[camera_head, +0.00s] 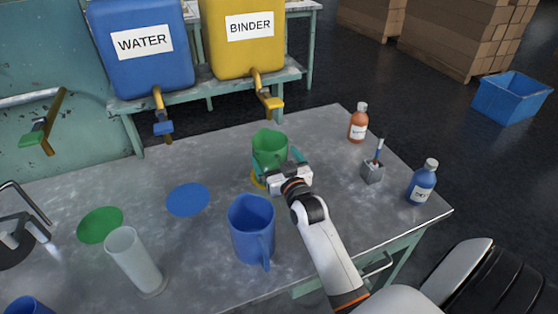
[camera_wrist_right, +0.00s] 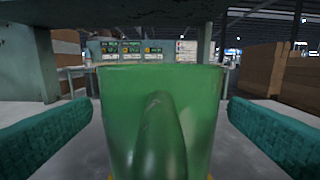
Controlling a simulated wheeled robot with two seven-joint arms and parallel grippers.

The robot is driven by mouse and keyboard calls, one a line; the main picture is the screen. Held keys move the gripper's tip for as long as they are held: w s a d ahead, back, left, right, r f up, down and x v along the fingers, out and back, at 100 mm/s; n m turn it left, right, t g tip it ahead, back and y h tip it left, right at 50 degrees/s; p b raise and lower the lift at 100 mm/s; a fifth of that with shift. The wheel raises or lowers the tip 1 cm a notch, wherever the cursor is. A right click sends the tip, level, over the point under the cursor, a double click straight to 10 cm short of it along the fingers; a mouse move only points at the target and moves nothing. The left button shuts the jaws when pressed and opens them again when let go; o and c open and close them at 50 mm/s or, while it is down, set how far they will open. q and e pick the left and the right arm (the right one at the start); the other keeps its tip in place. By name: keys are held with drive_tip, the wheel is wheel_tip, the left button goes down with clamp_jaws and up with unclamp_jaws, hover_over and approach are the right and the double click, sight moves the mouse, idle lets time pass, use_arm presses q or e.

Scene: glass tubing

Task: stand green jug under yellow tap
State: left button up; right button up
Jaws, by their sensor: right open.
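The green jug (camera_head: 268,145) stands upright on the grey bench, in front of and below the yellow tap (camera_head: 268,98) of the yellow BINDER tank (camera_head: 243,50). A yellow disc (camera_head: 257,181) shows at its near base, mostly hidden. My right gripper (camera_head: 276,162) is open with its teal fingers on either side of the jug. In the right wrist view the jug (camera_wrist_right: 160,120) fills the middle, handle toward the camera, with gaps between it and both finger pads. My left gripper is not in view.
A blue jug (camera_head: 251,228) stands close left of my right arm. Bottles (camera_head: 421,183), (camera_head: 358,124) and a small grey holder (camera_head: 372,172) stand right. The blue WATER tank (camera_head: 145,45) is behind.

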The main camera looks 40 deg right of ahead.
drive_tip(key=v, duration=1.2)
drive_tip(key=shift+b, duration=0.35)
drive_tip(key=shift+s, duration=0.1)
